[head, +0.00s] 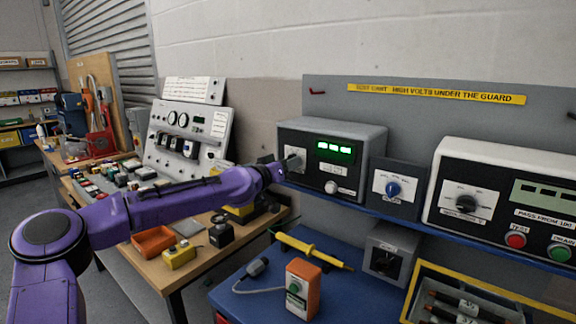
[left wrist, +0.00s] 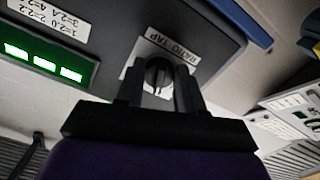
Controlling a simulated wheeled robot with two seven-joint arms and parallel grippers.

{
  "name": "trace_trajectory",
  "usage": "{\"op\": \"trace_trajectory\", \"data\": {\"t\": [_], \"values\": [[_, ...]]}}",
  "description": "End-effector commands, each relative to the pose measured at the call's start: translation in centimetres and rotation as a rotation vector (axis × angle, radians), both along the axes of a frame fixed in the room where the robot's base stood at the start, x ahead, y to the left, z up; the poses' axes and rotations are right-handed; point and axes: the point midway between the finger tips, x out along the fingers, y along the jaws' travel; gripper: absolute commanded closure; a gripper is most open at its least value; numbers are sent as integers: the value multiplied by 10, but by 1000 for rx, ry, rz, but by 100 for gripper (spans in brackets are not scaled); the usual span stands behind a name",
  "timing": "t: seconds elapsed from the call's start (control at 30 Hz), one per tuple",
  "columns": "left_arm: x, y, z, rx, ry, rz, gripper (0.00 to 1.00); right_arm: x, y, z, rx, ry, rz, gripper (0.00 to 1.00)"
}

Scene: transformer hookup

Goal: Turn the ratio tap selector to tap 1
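The ratio tap selector (left wrist: 158,74) is a dark round knob on a white plate lettered RATIO TAP (left wrist: 172,48). It sits on the left part of the grey instrument box (head: 350,133) with the green display. My left gripper (head: 283,165) reaches it from the left. In the left wrist view, its two dark fingers (left wrist: 159,88) stand on either side of the knob, close against it, and appear shut on it. In the head view the gripper mostly hides the knob, and I cannot read its tap setting. My right gripper is not in view.
Below, an orange handheld box (head: 303,288) and a yellow probe (head: 315,251) rest on the blue surface (head: 262,288). A cluttered wooden bench (head: 150,266) lies left.

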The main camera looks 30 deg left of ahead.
Motion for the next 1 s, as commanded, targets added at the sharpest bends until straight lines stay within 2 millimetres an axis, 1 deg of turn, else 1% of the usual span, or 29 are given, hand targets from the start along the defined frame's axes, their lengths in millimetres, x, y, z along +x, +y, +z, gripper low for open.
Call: {"op": "trace_trajectory", "data": {"t": [0.27, 0.47, 1.0], "values": [[0, 0, -1, -13, 1, 1, 93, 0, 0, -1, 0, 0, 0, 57], [0, 0, -2, -88, 7, 1, 93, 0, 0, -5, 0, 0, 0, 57], [0, -2, 0, -499, 40, 1, 93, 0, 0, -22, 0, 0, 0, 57]]}}
